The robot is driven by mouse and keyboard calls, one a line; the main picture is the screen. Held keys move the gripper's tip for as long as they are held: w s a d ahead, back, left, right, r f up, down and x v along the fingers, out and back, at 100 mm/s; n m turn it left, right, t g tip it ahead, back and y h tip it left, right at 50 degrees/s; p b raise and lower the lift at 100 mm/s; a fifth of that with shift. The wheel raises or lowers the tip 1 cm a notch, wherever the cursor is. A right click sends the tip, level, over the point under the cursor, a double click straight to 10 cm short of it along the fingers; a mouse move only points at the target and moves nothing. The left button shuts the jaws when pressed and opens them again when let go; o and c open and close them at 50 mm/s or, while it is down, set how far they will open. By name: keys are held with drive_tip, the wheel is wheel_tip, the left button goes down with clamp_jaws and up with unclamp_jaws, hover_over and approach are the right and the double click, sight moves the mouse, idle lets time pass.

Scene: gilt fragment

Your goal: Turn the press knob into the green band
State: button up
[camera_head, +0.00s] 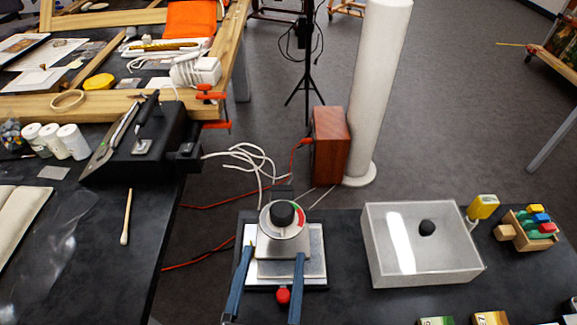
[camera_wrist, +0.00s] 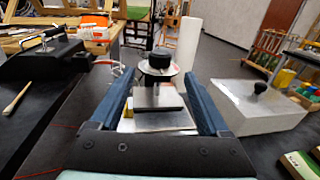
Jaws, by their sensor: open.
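The press (camera_head: 290,262) stands on the dark bench, a pale metal device with a round dial plate on top. Its black press knob (camera_head: 282,214) sits upright in the middle of the dial (camera_head: 283,232). A red arc shows at the dial's right edge; the green band and the knob's pointer are too small to read. In the wrist view the knob (camera_wrist: 160,63) stands straight ahead, beyond the fingertips. My gripper (camera_head: 273,252) is open and empty, its two blue fingers apart on the near side of the knob, not touching it. It also shows in the wrist view (camera_wrist: 158,86).
A clear box with a black knob (camera_head: 425,254) stands right of the press. A red ball (camera_head: 283,296) is at the press's front. A cluttered table is at left.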

sight(284, 202)
drive_tip(key=w+p, duration=0.1)
drive_tip(key=w, duration=0.3)
drive_tip(key=w+d+p, duration=0.1)
drive_tip(key=w, duration=0.3)
drive_tip(key=w+d+p, duration=0.1)
drive_tip(key=w, duration=0.3)
drive_tip(key=shift+w, duration=0.2)
clamp_jaws()
